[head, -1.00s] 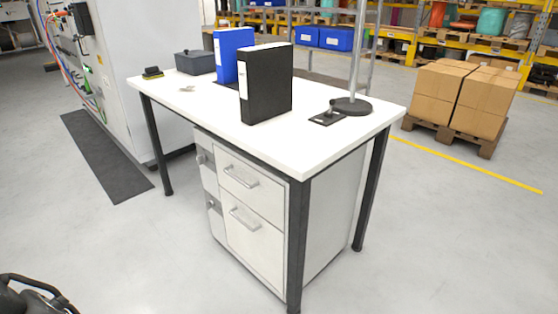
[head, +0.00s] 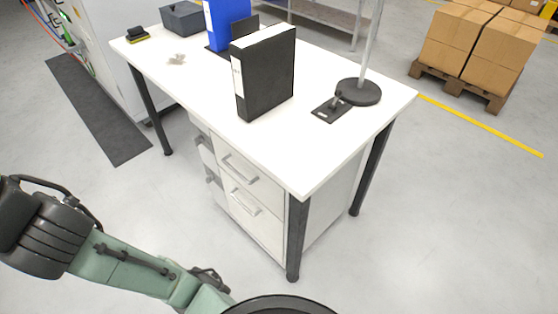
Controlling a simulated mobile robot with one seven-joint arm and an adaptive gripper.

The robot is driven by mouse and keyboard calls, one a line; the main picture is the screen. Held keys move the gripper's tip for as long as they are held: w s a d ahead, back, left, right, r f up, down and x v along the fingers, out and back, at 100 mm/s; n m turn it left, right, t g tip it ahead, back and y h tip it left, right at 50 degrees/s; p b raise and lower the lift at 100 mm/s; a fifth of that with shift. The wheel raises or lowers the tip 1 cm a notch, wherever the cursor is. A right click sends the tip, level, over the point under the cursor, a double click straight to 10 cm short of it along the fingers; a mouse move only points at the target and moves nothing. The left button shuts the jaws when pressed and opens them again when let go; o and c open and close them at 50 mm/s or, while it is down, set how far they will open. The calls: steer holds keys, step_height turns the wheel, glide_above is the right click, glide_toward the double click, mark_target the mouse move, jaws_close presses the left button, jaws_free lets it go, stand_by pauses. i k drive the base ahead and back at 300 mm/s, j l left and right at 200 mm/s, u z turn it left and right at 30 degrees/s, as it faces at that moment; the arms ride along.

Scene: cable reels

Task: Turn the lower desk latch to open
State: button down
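The white desk (head: 185,85) has a drawer cabinet under its near side, with an upper drawer (head: 262,185) and a lower drawer (head: 255,225). On the narrow strip left of the drawers sit two small grey latches. The lower latch (head: 210,180) is beside the lower drawer; the upper latch (head: 199,141) is higher, near the desktop. Both are too small to tell how they are turned. Both drawers look closed. My green and dark arm reaches in from the lower left, in front of the cabinet and apart from it. I cannot make out my gripper.
A black binder (head: 262,75), a blue binder (head: 222,22), a grey box (head: 186,18) and a lamp base (head: 358,92) stand on the desk. A black desk leg (head: 296,240) stands at the near corner. A dark mat (head: 95,110) lies left. The floor in front is clear.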

mark_target(208, 179)
steer(key=i+j+u, duration=0.1)
steer(key=j+u, duration=0.2)
steer(key=i+j+u, duration=0.1)
steer(key=j+u, duration=0.15)
steer(key=i+j+u, duration=0.15)
steer(key=j+u, duration=0.15)
